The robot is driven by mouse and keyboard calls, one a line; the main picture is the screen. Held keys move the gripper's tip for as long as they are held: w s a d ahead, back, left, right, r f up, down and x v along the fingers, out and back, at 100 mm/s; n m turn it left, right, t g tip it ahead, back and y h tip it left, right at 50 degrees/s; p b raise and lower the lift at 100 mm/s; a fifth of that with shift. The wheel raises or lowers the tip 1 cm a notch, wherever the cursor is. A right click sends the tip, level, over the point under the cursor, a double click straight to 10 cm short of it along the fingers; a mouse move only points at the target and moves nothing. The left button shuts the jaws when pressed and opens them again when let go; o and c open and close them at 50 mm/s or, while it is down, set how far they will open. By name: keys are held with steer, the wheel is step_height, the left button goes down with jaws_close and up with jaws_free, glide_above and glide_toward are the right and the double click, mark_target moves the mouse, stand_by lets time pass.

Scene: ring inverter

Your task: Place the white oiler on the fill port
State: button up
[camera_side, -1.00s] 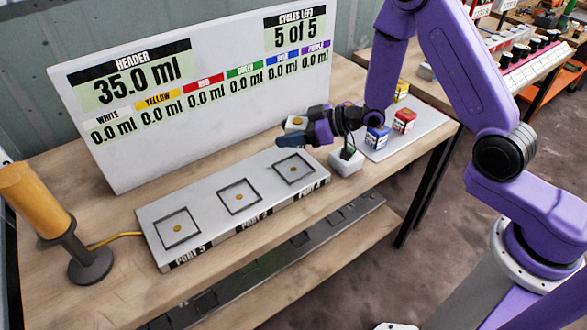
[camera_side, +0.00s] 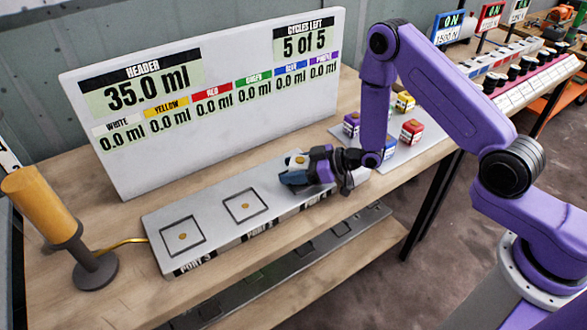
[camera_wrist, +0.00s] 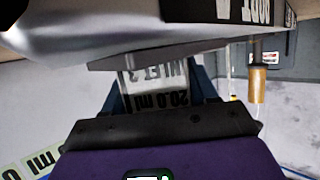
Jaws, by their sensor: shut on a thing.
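The white oiler (camera_side: 297,160), a small white block with a gold spot on top, is in my gripper (camera_side: 297,178) over the right end of the grey port plate (camera_side: 215,238). My gripper is shut on it, and its fingers and wrist hide much of the block. The rightmost port square is hidden under them; the middle and left squares are bare. In the wrist view a pale block face with upside-down text including "20.0 ml" (camera_wrist: 165,85) sits between the blue fingers. Whether the oiler touches the plate cannot be told.
The white readout board (camera_side: 210,110) stands behind the plate. An amber cylinder on a dark stand (camera_side: 45,210) is at left. A grey tray (camera_side: 425,130) with coloured blocks, including a red one (camera_side: 412,131), lies right of my gripper.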

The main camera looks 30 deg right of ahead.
steer(key=shift+f, duration=0.1)
steer(key=o, duration=1.1)
steer(key=shift+s+d, duration=0.15)
steer(key=v, duration=1.1)
steer(key=shift+s+d+r, duration=0.2)
steer(key=shift+d, duration=0.05)
